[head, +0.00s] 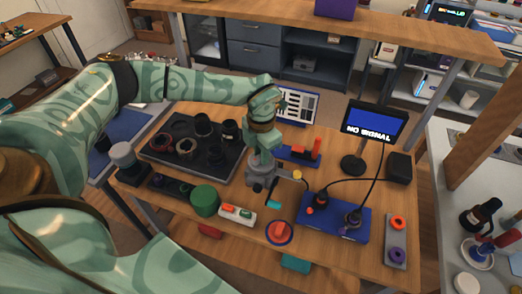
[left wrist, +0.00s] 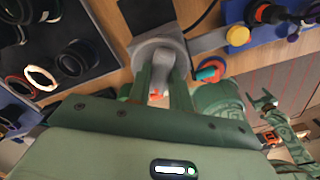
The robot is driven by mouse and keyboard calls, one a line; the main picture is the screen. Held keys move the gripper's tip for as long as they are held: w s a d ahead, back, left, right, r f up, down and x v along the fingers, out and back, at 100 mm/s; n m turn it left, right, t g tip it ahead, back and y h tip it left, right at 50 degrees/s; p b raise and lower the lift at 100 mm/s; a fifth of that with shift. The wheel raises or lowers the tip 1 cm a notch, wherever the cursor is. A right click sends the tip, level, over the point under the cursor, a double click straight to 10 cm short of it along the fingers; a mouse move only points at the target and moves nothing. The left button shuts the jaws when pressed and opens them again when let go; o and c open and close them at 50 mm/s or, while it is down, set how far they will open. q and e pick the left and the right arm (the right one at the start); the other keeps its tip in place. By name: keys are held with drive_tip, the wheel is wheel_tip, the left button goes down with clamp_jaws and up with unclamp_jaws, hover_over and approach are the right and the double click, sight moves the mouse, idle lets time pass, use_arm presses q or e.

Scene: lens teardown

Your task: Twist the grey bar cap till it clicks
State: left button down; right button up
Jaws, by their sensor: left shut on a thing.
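The grey bar cap (left wrist: 160,52) is round with a raised bar across its top, seen in the left wrist view. My left gripper (left wrist: 163,82) has one finger on each side of that bar and is shut on it. In the head view my left gripper (head: 262,158) points down over the grey cap (head: 260,174), which sits at the middle of the wooden bench. The gripper covers much of the cap there, and its click marks cannot be made out.
A dark tray (head: 163,166) with several lens rings stands left of the cap. A green cylinder (head: 204,200) and a blue box (head: 347,229) with cables are nearby. A small monitor (head: 375,122) reading "NO SIGNAL" stands at the back right. Bare wood shows at the front right.

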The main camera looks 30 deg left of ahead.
use_arm(q)
drive_tip(key=shift+m, duration=0.7)
drive_tip(key=shift+r+p, duration=0.1)
drive_tip(key=shift+p, duration=0.2)
drive_tip(key=shift+m, duration=0.5)
drive_tip(key=c, duration=1.2)
unclamp_jaws()
drive_tip(key=shift+o, duration=0.2)
